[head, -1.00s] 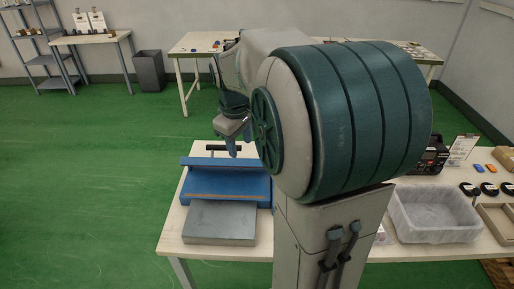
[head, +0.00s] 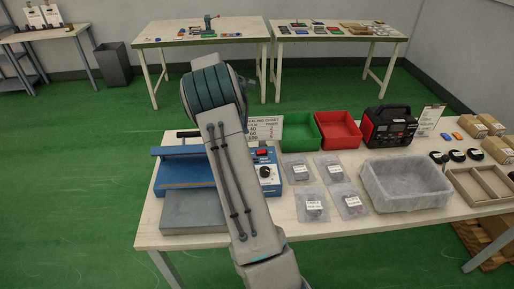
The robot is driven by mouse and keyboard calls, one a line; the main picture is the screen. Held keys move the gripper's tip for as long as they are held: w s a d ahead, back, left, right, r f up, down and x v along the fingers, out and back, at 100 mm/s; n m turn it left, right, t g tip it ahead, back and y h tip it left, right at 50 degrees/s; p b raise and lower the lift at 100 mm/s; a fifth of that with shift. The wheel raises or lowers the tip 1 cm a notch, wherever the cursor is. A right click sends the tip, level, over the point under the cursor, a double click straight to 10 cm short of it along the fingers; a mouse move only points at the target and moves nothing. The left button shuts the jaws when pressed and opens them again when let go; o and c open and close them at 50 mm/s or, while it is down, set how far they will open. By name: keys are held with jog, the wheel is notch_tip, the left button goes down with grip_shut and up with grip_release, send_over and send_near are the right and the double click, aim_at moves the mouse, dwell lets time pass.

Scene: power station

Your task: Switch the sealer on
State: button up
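The sealer stands on the near table, with its blue body (head: 180,172) and dark-handled bar left of my arm. A grey block or plate (head: 190,210) lies in front of it. The sealer's control panel (head: 267,178) shows just right of my arm, with a red switch (head: 261,153) at its top and a round dial (head: 265,171) below. I cannot tell the switch's position. My arm crosses in front of the sealer and hides its middle. My gripper is hidden behind the arm, so its fingers do not show.
A sealing chart (head: 266,128) stands behind the panel. Green (head: 300,132) and red (head: 338,130) bins, a black-and-red device (head: 389,127), several labelled bags (head: 313,204) and a grey bin (head: 405,187) fill the table to the right. Open floor (head: 80,180) lies left.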

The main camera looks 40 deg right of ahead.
aim_at(261, 152)
jog(key=p+x, duration=0.2)
jog(key=x, duration=1)
jog(key=shift+s+f, duration=0.1)
jog(key=shift+f, duration=0.35)
grip_shut()
